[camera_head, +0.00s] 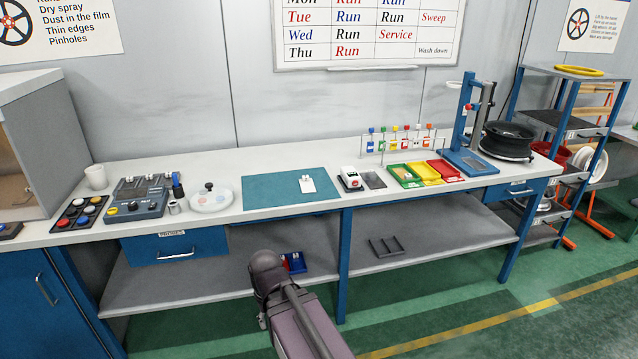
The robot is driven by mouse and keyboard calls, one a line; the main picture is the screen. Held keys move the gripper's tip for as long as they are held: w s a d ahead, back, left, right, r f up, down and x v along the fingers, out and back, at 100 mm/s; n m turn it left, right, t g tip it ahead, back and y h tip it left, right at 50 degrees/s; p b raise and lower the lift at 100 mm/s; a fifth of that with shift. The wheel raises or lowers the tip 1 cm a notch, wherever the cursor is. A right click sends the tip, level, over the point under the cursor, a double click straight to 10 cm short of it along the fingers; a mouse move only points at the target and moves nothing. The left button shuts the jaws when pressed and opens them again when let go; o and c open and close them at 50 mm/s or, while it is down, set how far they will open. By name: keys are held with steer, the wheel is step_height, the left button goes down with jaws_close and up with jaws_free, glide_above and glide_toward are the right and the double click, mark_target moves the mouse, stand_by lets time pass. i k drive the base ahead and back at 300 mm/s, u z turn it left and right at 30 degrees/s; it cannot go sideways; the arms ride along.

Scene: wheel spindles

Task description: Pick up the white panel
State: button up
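A small white panel (307,184) lies on the teal mat (270,189) on the workbench, near the mat's right part. It is a small upright-looking rectangle in the picture, with a small detail at its top end that is too small to make out. Nothing covers it. Part of my arm shows at the bottom middle, in front of the bench and well below the panel. My gripper itself does not show.
The bench's front edge (345,206) lies between my arm and the mat.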

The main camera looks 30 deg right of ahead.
mark_target(307, 185)
steer(key=u, duration=0.3)
steer(key=i, duration=1.05)
steer(key=z, duration=0.3)
